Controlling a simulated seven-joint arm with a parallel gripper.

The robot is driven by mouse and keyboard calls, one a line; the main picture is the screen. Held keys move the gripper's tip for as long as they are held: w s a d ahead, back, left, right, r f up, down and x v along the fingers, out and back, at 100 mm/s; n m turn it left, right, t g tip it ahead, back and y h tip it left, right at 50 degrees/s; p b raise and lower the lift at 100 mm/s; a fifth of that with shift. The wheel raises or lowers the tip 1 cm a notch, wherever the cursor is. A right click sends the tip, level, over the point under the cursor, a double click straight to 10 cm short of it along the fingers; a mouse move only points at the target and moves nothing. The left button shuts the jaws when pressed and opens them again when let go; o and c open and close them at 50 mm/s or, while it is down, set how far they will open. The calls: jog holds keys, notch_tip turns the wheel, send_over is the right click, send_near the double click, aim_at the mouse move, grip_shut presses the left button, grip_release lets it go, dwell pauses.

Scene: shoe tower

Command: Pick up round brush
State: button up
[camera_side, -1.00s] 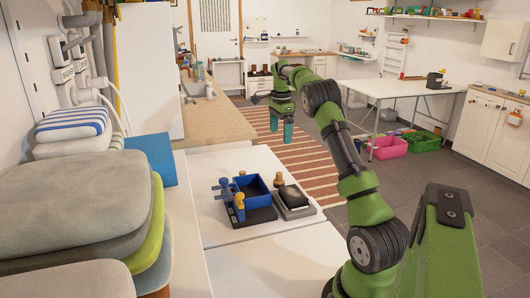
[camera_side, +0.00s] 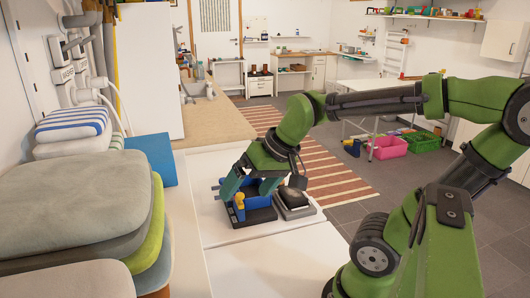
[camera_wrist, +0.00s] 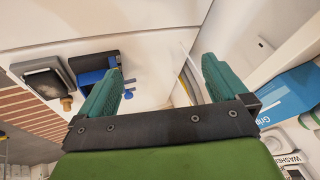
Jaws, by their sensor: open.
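My gripper (camera_side: 250,190) is open above the blue box (camera_side: 262,214) in the side view, its teal fingers pointing down. The fingers also show in the wrist view (camera_wrist: 163,66), spread wide with nothing between them. A yellow-handled brush (camera_side: 239,201) stands at the box's near left corner, close to the left finger. The gripper covers part of the box and what stands behind it. In the wrist view the blue box (camera_wrist: 92,78) lies left of the fingers, and a wooden knob (camera_wrist: 66,102) is beside it. I cannot tell which piece is the round brush.
A dark shoe (camera_side: 293,197) lies on a grey tray just right of the box. The white table (camera_side: 275,262) is clear in front. Stacked cushions (camera_side: 80,205) and a blue panel (camera_side: 151,158) stand to the left.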

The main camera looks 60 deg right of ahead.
jog(key=shift+n+t+y, duration=0.4)
jog(key=shift+n+t, duration=0.2)
jog(key=shift+n, duration=0.1)
jog(key=s+a, duration=0.1)
jog(key=s+a+r, duration=0.1)
jog(key=a, duration=0.1)
jog(key=shift+s+a+r, duration=0.15)
jog(key=shift+s+a, duration=0.1)
jog(key=shift+s, duration=0.1)
jog(key=shift+c, duration=1.3)
jog(key=shift+a, duration=0.15)
jog(key=shift+c, duration=1.1)
